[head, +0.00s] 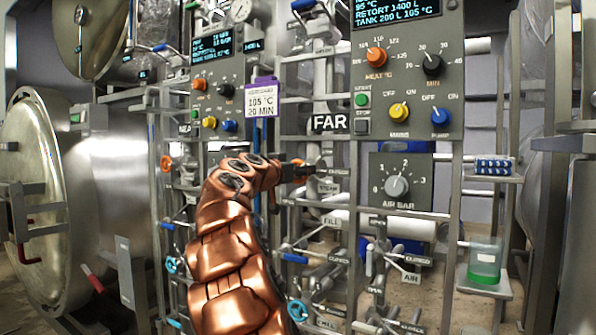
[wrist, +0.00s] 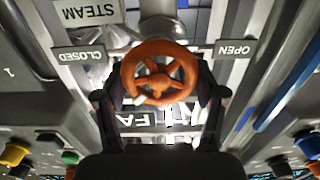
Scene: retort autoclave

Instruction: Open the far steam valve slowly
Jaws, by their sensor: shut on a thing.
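The far steam valve has an orange handwheel (wrist: 160,74), seen face-on in the wrist view, with the lettering upside down. My gripper (wrist: 161,88) has one dark finger on each side of the wheel and is shut on it. A white mark (wrist: 139,100) shows at the wheel's lower left. The CLOSED plate (wrist: 80,55) is to the left, the OPEN plate (wrist: 235,48) to the right, and the STEAM plate (wrist: 88,12) above. In the head view my copper arm reaches to the wheel (head: 299,170), partly hidden by my gripper, below the FAR sign (head: 330,122).
Pipes and other valves crowd the rack around the wheel, including a blue FILL handle (head: 294,257) below. The air dial panel (head: 401,182) is to the right. A large round retort door (head: 35,200) stands at left. A shelf with a green beaker (head: 484,262) is at lower right.

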